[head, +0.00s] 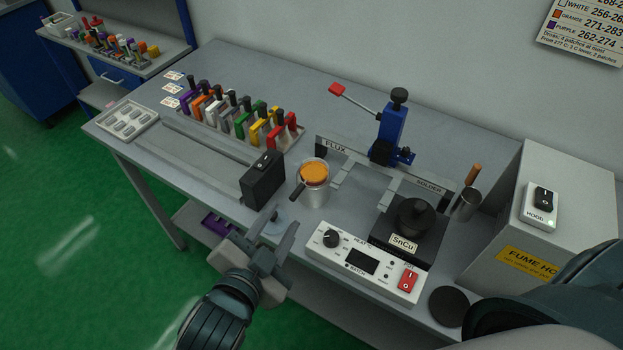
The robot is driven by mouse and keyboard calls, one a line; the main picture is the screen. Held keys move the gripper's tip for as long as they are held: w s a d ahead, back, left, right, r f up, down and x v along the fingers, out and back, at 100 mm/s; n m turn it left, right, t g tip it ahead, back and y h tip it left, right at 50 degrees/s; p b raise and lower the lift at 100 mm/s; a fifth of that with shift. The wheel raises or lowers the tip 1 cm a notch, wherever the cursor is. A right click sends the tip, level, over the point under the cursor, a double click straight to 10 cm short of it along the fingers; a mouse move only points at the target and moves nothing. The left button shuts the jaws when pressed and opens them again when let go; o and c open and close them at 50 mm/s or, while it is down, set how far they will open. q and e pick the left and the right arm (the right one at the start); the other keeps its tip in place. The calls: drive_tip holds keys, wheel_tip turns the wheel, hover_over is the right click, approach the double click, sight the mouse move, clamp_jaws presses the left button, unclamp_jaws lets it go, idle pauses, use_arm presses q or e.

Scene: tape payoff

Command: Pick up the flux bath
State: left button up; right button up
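The flux bath (313,187) is a small light-coloured cup with orange contents. It stands upright on the bench in front of the FLUX label, with a short dark handle sticking out to its lower left. My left gripper (278,224) is at the bench's front edge, below and left of the cup. Its two fingers are apart, with no grasped object visible, and they do not touch the cup. My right arm shows at the lower right; its gripper is out of view.
A black switch box (262,180) stands just left of the cup. The white heater control unit (366,262) is at its lower right, and the SnCu solder pot (414,218) is farther right. A rack of coloured tools (240,118) lies behind left. The fume hood (545,215) bounds the right.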

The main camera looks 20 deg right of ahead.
sight(295, 196)
use_arm(q)
drive_tip(key=shift+p+x, duration=0.3)
drive_tip(key=shift+x, duration=2)
use_arm(e)
drive_tip(key=shift+s+d+r, duration=0.15)
drive_tip(key=shift+s+d, duration=0.15)
drive_tip(key=shift+s, duration=0.25)
drive_tip(key=shift+s+d+r, duration=0.1)
drive_tip(key=shift+s+d, duration=0.2)
drive_tip(key=shift+s, duration=0.2)
use_arm(q)
drive_tip(key=p+x, duration=0.1)
drive_tip(key=x, duration=0.3)
drive_tip(key=shift+w+a, duration=0.1)
drive_tip(key=shift+a, duration=0.05)
drive_tip(key=shift+w+d+f, duration=0.25)
drive_tip(key=shift+w+d, duration=0.1)
use_arm(e)
drive_tip(key=shift+s+a+r+g, duration=0.1)
drive_tip(key=shift+r+g, duration=0.05)
drive_tip(key=shift+r, duration=0.2)
drive_tip(key=shift+s+a+r+g, duration=0.1)
drive_tip(key=shift+r+g, duration=0.05)
drive_tip(key=shift+r, duration=0.2)
use_arm(q)
clamp_jaws()
